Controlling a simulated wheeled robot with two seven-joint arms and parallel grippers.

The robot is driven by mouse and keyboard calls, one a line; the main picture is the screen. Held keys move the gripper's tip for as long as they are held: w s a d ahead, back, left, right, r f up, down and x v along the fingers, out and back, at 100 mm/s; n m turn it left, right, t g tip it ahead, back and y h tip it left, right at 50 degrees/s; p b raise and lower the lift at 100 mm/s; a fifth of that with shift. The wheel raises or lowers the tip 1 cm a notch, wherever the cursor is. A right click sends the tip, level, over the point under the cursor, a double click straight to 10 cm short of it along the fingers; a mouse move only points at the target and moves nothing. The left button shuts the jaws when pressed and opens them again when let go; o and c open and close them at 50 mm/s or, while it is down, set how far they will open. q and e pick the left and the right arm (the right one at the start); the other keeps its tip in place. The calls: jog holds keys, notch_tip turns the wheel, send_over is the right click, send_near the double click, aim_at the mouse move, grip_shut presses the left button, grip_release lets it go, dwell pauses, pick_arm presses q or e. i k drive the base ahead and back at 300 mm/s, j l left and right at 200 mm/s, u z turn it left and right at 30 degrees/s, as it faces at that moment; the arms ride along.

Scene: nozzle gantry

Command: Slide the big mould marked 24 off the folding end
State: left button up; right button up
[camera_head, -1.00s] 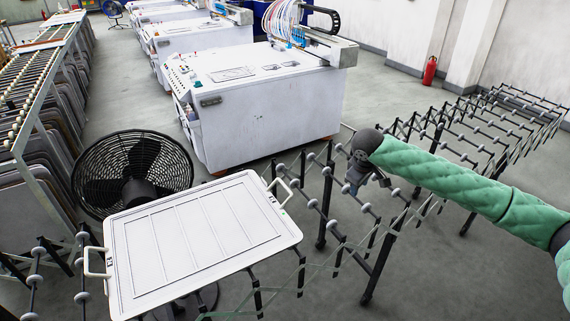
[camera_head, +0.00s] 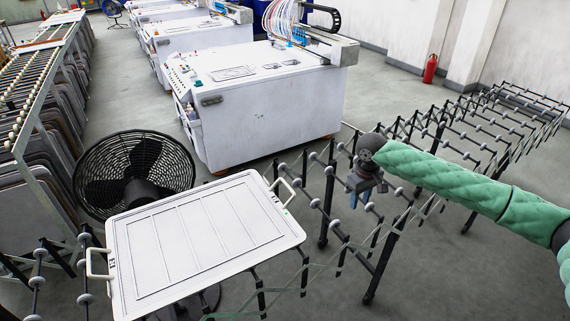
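The big white mould (camera_head: 205,240) is a flat tray with ribs and a handle at each end. It lies on the folding roller conveyor (camera_head: 330,200) at the lower left. One handle (camera_head: 284,190) is at its upper right corner, the other (camera_head: 98,264) at its left edge. My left gripper is not in view.
A black fan (camera_head: 134,172) stands just behind the mould. A white machine (camera_head: 262,110) stands behind the conveyor. A rack of dark moulds (camera_head: 62,110) is at the left. The conveyor runs on to the far right, its rollers bare. A red extinguisher (camera_head: 430,69) stands by the wall.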

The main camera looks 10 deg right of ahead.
aim_at(162, 254)
jog(key=i+j, duration=0.3)
jog(key=j, duration=0.2)
jog(key=i+j, duration=0.35)
jog(key=j, duration=0.1)
